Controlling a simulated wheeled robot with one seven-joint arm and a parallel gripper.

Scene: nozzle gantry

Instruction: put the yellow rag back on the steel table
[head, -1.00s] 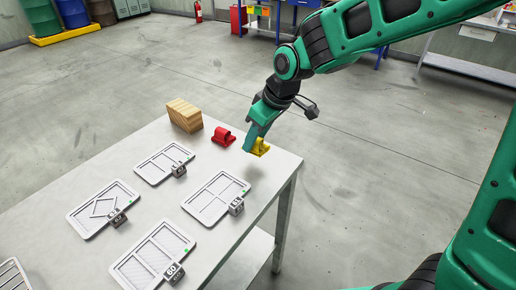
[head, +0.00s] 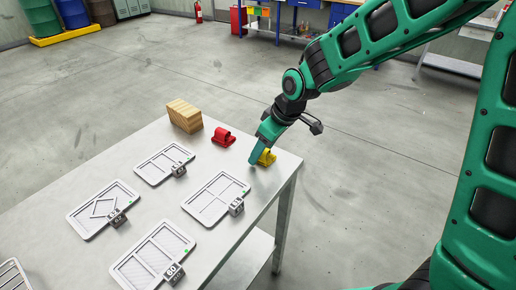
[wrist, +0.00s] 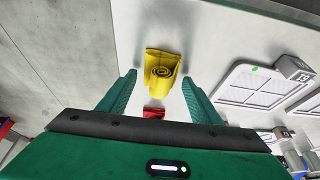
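The yellow rag (head: 267,157) is a small rolled piece resting on the steel table (head: 150,146), near its right corner. My gripper (head: 255,160) is low over the table at the rag, and its finger partly covers the rag in the head view. In the wrist view my gripper (wrist: 159,75) is open, with one finger on each side. The rag (wrist: 162,72) lies at the fingertips, its spiral end facing me, with a gap to each finger.
A red rolled rag (head: 222,137) and a wooden block stack (head: 185,116) sit left of the gripper. Several grey framed trays with number tags, one of them (head: 216,200) nearest the rag, cover the front of the table. The right table edge is close to the rag.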

